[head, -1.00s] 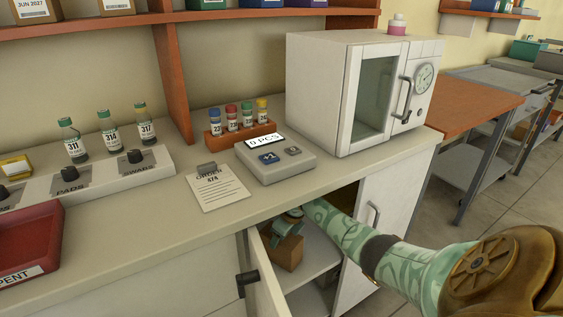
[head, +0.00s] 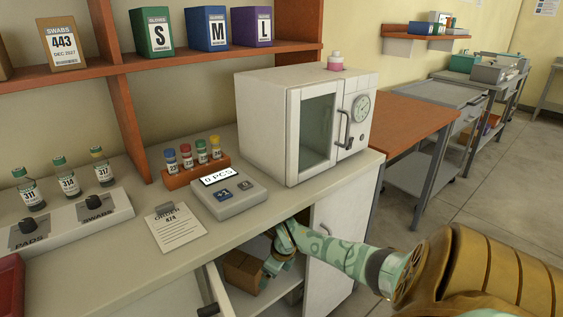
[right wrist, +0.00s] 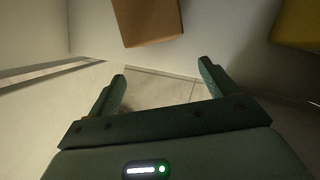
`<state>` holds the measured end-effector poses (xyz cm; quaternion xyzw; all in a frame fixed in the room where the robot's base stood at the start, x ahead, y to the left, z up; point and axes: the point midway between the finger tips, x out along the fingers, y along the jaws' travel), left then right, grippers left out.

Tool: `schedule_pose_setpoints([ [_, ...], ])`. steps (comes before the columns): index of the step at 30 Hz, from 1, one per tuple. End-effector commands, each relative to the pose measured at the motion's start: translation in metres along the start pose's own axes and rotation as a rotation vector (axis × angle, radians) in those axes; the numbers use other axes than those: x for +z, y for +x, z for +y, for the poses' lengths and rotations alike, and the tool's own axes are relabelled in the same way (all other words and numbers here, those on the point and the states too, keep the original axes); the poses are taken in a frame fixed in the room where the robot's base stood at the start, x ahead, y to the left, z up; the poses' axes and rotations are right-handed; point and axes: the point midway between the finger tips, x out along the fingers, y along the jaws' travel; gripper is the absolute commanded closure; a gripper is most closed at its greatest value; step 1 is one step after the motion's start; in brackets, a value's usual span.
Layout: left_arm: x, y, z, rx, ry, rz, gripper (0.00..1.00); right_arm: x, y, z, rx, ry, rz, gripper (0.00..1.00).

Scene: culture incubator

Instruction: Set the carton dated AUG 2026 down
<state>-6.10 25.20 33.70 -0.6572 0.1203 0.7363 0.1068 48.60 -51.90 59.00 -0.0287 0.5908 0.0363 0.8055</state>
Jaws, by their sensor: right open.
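A brown carton (head: 243,270) stands on a shelf inside the open cupboard under the counter. No date can be read on it. My right gripper (head: 275,262) is just right of the carton in the head view, reaching in through the cupboard opening. In the right wrist view the two fingers (right wrist: 162,70) are spread with nothing between them. The carton (right wrist: 147,20) lies beyond the fingertips, apart from them. My left gripper is not in view.
The open cupboard door (head: 222,292) stands left of my arm, and a closed door (head: 335,245) is right of it. A yellowish object (right wrist: 297,25) shows in the wrist view. The counter above holds a counting scale (head: 228,199), an order sheet (head: 175,229) and a white incubator (head: 262,125).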

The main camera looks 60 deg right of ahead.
Motion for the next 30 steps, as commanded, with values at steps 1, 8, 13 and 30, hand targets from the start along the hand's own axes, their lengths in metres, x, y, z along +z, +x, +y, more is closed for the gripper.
schedule_pose_setpoints([
  [1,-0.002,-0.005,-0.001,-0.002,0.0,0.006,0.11,-0.006,-0.005,0.0,0.0,-0.001,0.0,0.15],
  [8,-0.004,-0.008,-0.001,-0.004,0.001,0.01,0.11,-0.019,-0.005,0.0,0.0,0.0,0.0,0.15],
  [13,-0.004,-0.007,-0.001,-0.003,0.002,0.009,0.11,-0.031,0.01,0.021,0.067,0.069,-0.017,0.15],
  [30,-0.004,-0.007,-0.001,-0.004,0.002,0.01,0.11,-0.379,0.127,0.228,0.07,2.253,-0.054,0.15],
])
